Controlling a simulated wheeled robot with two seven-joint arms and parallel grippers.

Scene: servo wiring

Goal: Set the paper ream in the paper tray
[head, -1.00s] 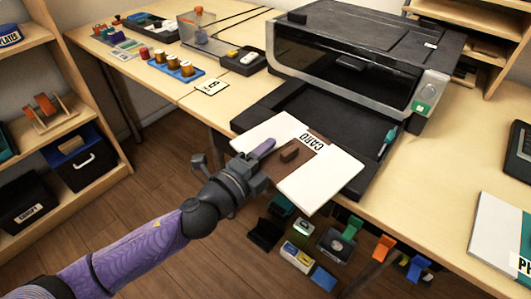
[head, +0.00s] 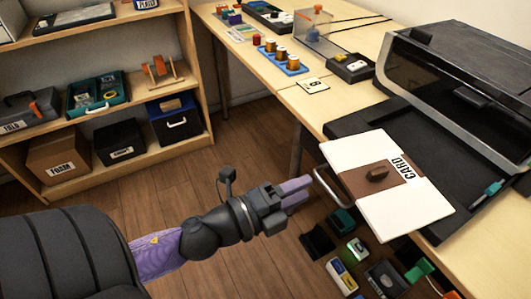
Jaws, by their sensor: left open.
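The paper ream (head: 425,215) is a white block with a brown band, a brown knob on top and a label reading CARD. It lies flat on the black paper tray (head: 350,125) at the front of the printer, with its near end sticking out past the tray's front edge. Whether it sits fully down in the tray I cannot tell. My left gripper (head: 304,191) is open and empty, left of the ream and apart from it, over the floor. A pale loop handle (head: 325,183) shows between them. My right gripper is not in view.
The dark printer (head: 460,90) stands behind the tray. A pen (head: 490,192) lies at the tray's right. Several small boxes and clips (head: 350,265) are low below the table edge. A wooden shelf (head: 190,140) stands at left. The floor (head: 255,145) between is clear.

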